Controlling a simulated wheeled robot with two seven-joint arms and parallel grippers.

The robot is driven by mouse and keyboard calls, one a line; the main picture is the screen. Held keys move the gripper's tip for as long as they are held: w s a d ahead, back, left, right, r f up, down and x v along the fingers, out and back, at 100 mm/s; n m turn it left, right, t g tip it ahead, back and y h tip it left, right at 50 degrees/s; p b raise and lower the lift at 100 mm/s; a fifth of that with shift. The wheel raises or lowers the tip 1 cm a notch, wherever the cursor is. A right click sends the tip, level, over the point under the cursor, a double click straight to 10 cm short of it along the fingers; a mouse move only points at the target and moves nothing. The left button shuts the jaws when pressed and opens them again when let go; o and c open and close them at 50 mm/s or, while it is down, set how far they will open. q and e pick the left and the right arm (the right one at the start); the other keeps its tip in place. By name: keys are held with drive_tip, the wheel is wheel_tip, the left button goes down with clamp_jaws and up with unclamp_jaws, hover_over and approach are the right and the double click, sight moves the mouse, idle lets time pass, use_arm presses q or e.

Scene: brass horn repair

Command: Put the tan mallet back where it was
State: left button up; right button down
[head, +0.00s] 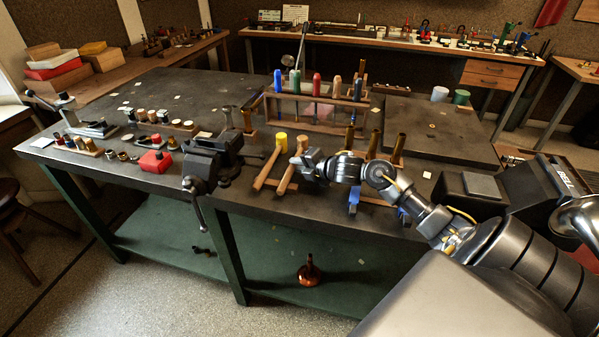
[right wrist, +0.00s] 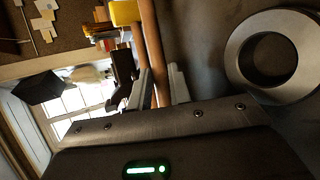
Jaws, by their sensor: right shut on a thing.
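The tan mallet (head: 286,180) is at the front middle of the dark workbench, its wooden handle slanting toward the front edge. My right gripper (head: 302,167) is shut on it. In the right wrist view a wooden handle (right wrist: 154,45) runs between the two fingers (right wrist: 162,88). The mallet's head is partly hidden in the head view. I cannot tell whether the mallet touches a rest. A yellow-headed mallet (head: 281,140) lies just left of it, nearly parallel; its yellow head also shows in the right wrist view (right wrist: 125,12). My left gripper is out of view.
A dark vise (head: 205,165) stands close on the left. A wooden rack (head: 318,112) with colored-handled tools stands behind. Brass tubes (head: 373,143) stand upright to the right. A red block (head: 155,161) and small parts lie farther left. The back-left bench top is mostly clear.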

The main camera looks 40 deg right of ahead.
drive_tip(key=c, duration=1.7)
unclamp_jaws()
drive_tip(key=o, duration=0.4)
drive_tip(key=p+v, duration=0.6)
drive_tip(key=v, duration=0.5)
drive_tip(key=shift+r, duration=0.15)
drive_tip(key=shift+s+r+p, duration=0.1)
drive_tip(key=shift+s+p, duration=0.2)
drive_tip(key=shift+s, duration=0.2)
